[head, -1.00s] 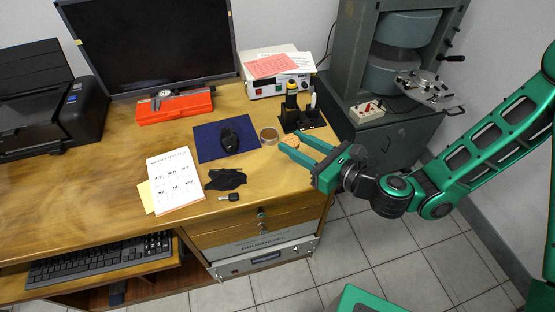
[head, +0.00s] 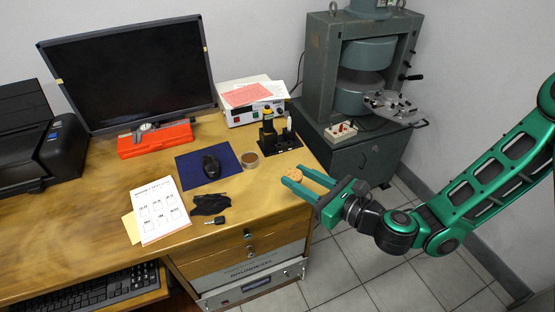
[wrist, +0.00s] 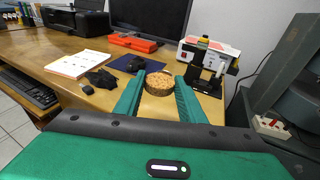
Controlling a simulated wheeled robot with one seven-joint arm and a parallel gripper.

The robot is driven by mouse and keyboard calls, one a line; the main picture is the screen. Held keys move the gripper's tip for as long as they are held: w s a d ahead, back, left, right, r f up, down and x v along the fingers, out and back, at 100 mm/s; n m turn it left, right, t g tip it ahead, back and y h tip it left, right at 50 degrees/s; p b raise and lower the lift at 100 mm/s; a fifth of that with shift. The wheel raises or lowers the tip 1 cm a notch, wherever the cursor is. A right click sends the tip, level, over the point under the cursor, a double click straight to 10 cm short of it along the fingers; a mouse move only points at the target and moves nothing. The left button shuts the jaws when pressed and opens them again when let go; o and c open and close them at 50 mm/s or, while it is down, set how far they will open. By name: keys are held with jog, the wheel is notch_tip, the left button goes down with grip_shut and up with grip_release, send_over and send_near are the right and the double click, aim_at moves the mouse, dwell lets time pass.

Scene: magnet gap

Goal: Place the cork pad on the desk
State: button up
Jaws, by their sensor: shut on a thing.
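The cork pad (head: 293,174) is a small round tan piece held between the fingertips of my gripper (head: 296,177). In the wrist view the cork pad (wrist: 162,82) shows between the two green fingers, its speckled top facing up. The pad is over the right part of the wooden desk (head: 256,200), near its right edge. I cannot tell whether its underside touches the desk top. The fingers hide part of its sides.
A tape roll (head: 249,160) lies left of the pad. A black stand with bottles (head: 278,138) is behind it. A mouse (head: 211,166) on a blue mat, a black cloth (head: 209,204) and a key (head: 215,221) lie further left. Bare desk lies in front of the tape roll.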

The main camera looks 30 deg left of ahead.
send_over(308, 180)
notch_tip(308, 180, down, 7)
jog(key=shift+f, duration=2.05)
jog(key=shift+w+f, duration=0.1)
jog(key=shift+f, duration=0.1)
jog(key=o, duration=1)
jog(key=shift+f, duration=0.1)
jog(key=shift+w+d, duration=0.1)
